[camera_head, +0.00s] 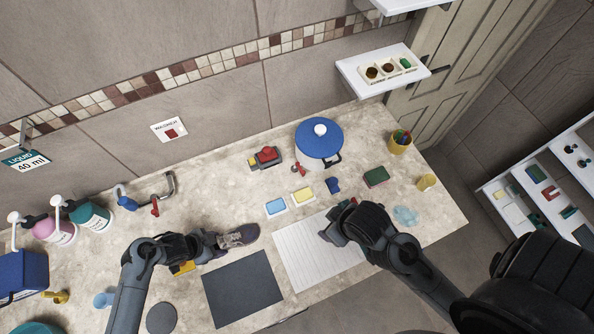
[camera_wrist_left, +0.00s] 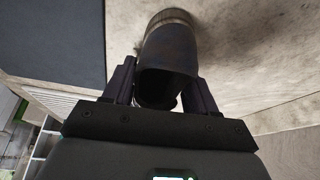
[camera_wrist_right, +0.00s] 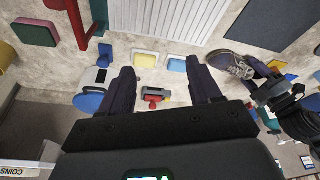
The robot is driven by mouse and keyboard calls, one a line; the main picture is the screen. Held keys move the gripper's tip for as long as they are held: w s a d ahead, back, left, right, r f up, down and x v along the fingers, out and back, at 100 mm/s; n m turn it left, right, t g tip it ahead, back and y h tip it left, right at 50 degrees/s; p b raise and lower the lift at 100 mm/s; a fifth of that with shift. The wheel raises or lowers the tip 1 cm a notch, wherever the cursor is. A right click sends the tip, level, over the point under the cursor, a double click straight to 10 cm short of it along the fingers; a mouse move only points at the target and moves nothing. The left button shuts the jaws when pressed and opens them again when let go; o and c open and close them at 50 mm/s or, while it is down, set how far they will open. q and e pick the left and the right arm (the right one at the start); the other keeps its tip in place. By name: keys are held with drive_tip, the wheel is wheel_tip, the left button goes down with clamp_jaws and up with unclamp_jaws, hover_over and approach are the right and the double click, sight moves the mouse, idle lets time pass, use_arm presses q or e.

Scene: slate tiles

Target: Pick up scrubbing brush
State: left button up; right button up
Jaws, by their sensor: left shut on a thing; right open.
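I cannot make out for sure which thing is the scrubbing brush. A green block with a dark red edge (camera_head: 376,177) lies right of the pot and shows in the right wrist view (camera_wrist_right: 35,32). My left gripper (camera_head: 222,241) is shut on a dark shoe (camera_head: 239,236) at the counter's middle left. In the left wrist view the shoe (camera_wrist_left: 168,50) sits between the fingers, its opening towards the camera. A yellow thing (camera_head: 183,267) lies partly hidden under my left arm. My right gripper (camera_wrist_right: 160,75) is open and empty above the counter, near the ribbed white board (camera_head: 300,255).
A blue-lidded pot (camera_head: 320,140), a red-and-grey thing (camera_head: 265,157), two sponge-like blocks (camera_head: 276,207) and a small blue thing (camera_head: 333,185) stand behind the board. A dark mat (camera_head: 242,287) lies left of it. Pump bottles (camera_head: 92,215) stand far left; a yellow cup (camera_head: 400,143) stands at right.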

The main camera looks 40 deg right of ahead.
drive_tip(key=shift+o, duration=0.5)
drive_tip(key=o, duration=0.4)
drive_tip(key=shift+c, duration=0.2)
drive_tip(key=m+g+h, duration=0.1)
drive_tip(key=m+h, duration=0.3)
drive_tip(key=m, duration=1)
approach(333, 181)
drive_tip(key=f, duration=0.1)
drive_tip(key=shift+d+x, duration=0.2)
drive_tip(key=shift+x, duration=5.6)
